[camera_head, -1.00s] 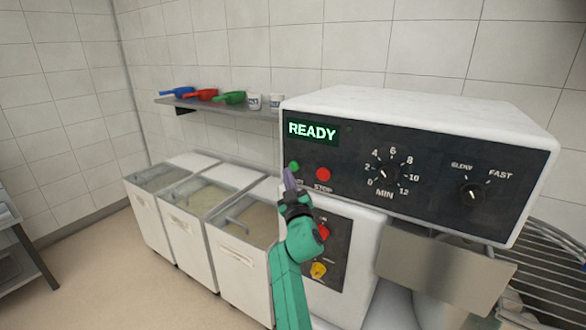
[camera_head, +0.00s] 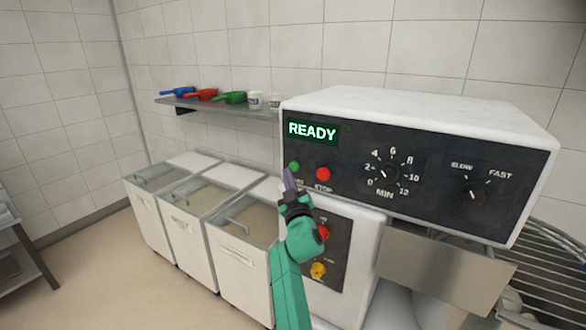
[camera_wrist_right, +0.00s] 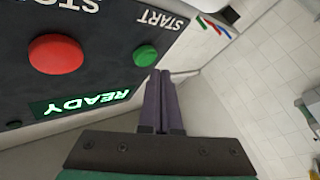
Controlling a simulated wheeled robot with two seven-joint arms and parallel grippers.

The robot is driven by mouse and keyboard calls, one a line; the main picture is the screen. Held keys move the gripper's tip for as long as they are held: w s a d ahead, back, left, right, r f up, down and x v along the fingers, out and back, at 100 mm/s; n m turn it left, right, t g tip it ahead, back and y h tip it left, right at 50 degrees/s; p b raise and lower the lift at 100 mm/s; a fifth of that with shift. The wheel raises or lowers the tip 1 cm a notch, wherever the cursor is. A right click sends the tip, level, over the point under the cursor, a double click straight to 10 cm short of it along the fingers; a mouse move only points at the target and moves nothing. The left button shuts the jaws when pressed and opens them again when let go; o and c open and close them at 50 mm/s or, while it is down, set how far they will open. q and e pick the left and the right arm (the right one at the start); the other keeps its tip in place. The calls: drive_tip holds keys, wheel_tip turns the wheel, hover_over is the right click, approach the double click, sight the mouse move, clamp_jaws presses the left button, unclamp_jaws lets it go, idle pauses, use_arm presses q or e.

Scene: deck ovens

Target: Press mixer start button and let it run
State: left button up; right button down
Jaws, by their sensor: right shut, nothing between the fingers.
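The white mixer (camera_head: 420,105) has a dark front panel with a lit display (camera_head: 312,131) that reads READY. Below the display are a green start button (camera_head: 294,166) and a red stop button (camera_head: 323,174). My right gripper (camera_head: 288,174) is shut and empty, its fingertips close to the green button. In the right wrist view the shut fingers (camera_wrist_right: 160,76) point at the green button (camera_wrist_right: 146,55), with the red button (camera_wrist_right: 55,54) farther left. I cannot tell whether the tips touch the button. My left gripper is not in view.
A timer dial (camera_head: 385,172) and a speed knob (camera_head: 472,194) sit right of the buttons. A lower panel has another red button (camera_head: 323,232) and a yellow one (camera_head: 318,270). White bins (camera_head: 240,265) stand left. A wall shelf (camera_head: 215,105) holds scoops and cups.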

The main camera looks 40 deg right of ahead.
drive_tip(key=shift+d, duration=0.1)
drive_tip(key=shift+w+d, duration=0.15)
drive_tip(key=shift+d, duration=0.15)
drive_tip(key=shift+w+d, duration=0.1)
drive_tip(key=shift+d, duration=0.3)
idle(0.9)
drive_tip(key=shift+s+a, duration=0.25)
drive_tip(key=shift+a, duration=0.55)
drive_tip(key=shift+a, duration=0.1)
